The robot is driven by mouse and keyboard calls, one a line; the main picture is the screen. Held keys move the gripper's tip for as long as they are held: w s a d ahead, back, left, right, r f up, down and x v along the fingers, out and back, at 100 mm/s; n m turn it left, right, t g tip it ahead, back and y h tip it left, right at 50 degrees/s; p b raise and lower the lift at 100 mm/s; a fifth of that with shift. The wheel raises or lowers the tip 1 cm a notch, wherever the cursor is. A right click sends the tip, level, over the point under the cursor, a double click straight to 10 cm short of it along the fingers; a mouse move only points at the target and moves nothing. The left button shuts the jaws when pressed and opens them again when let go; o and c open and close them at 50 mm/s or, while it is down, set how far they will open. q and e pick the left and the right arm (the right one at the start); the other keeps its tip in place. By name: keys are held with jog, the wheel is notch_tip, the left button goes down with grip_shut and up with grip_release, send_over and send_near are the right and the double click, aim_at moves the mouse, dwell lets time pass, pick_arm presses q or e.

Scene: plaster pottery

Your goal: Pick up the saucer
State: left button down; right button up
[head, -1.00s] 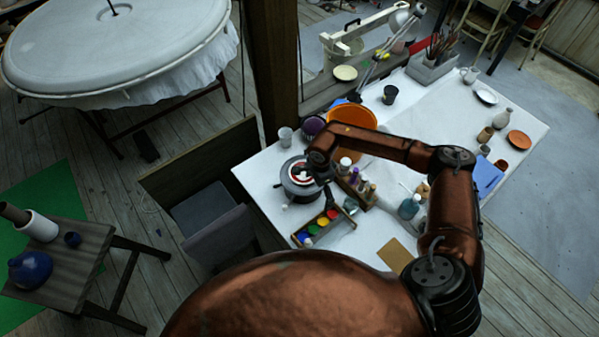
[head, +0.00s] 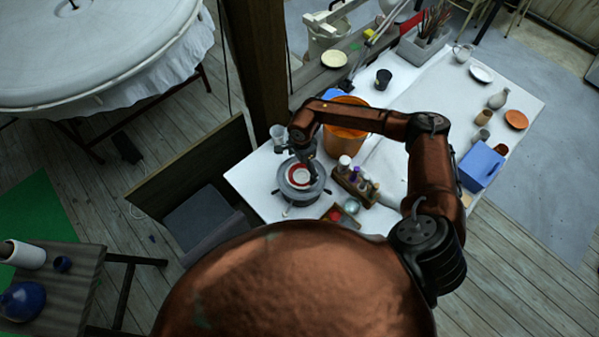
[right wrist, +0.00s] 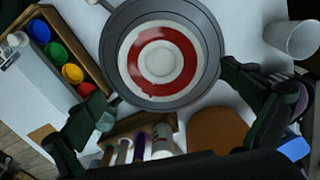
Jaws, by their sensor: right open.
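The saucer (head: 299,176) is white with a broad red ring. It lies flat on a round grey turntable (head: 317,191) near the table's left end. In the right wrist view the saucer (right wrist: 136,62) shows almost whole, with the turntable's grey rim (right wrist: 205,75) around it. My right gripper (head: 308,158) is above the far side of the saucer. In the right wrist view its two fingers (right wrist: 165,92) are spread wide, empty and apart from the saucer. My left gripper is not in view.
A paint box (right wrist: 65,52) and a rack of bottles (head: 354,186) stand close to the turntable. An orange bucket (head: 345,140) and a clear cup (head: 277,134) stand behind it. A blue box (head: 481,166) is farther right. The white table's middle right is fairly clear.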

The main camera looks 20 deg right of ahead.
aim_at(302, 177)
notch_tip(302, 177, down, 3)
jog(key=shift+f+p, duration=0.15)
jog(key=shift+p, duration=0.65)
notch_tip(302, 177, down, 2)
jog(key=shift+f, duration=0.25)
jog(key=c, duration=0.7)
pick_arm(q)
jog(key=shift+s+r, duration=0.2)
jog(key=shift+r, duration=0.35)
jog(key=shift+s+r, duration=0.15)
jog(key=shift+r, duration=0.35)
pick_arm(e)
jog(key=c, duration=0.7)
